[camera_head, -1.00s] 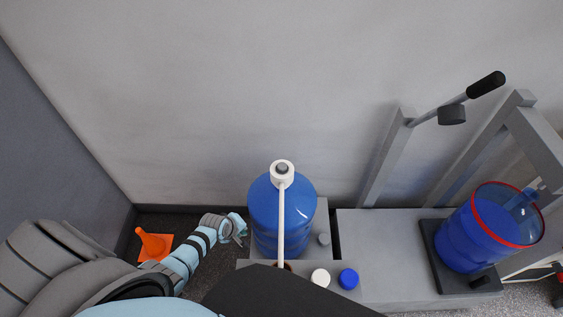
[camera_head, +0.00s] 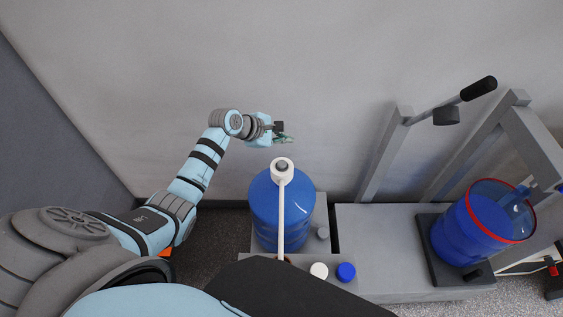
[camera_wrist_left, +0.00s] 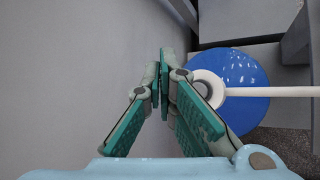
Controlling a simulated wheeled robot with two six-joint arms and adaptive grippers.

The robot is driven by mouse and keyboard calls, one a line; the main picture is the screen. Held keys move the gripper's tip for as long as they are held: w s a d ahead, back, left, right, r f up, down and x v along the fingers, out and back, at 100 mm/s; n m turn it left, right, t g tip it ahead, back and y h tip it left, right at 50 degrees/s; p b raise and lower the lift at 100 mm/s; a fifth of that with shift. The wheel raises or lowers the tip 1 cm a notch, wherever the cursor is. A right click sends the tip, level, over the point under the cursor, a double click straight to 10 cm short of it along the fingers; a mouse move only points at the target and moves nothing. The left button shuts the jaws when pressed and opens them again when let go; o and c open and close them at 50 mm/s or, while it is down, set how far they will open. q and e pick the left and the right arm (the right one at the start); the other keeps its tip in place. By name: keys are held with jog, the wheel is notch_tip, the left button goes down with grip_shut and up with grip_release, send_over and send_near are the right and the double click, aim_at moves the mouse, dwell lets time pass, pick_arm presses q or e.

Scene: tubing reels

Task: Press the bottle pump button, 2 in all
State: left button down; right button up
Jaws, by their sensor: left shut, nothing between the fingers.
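The blue water bottle (camera_head: 296,222) stands upright on a grey stand, with a white pump (camera_head: 283,178) on its top and a grey button (camera_head: 283,166) at the pump's centre. A long white spout runs from the pump toward the bottom of the head view. My left gripper (camera_head: 288,140) is shut and empty, just above the pump in the head picture. In the left wrist view, the left gripper's fingers (camera_wrist_left: 164,85) meet beside the white pump ring (camera_wrist_left: 208,88), and the right finger partly covers the bottle top (camera_wrist_left: 243,72). My right gripper is not in view.
A grey bench (camera_head: 375,235) holds a white cap (camera_head: 319,271) and a blue cap (camera_head: 346,272). At right, a blue container with a red rim (camera_head: 483,222) sits on a dark base beside a grey frame with a lever (camera_head: 448,108). The wall rises behind.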

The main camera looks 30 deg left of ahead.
pick_arm(q)
jog(key=shift+f, duration=0.1)
jog(key=b, duration=0.7)
send_over(283, 165)
notch_tip(283, 165, down, 7)
jog(key=shift+f, duration=0.1)
jog(key=shift+f+b, duration=0.4)
jog(key=shift+f, duration=0.4)
dwell(0.4)
jog(key=shift+f, duration=0.35)
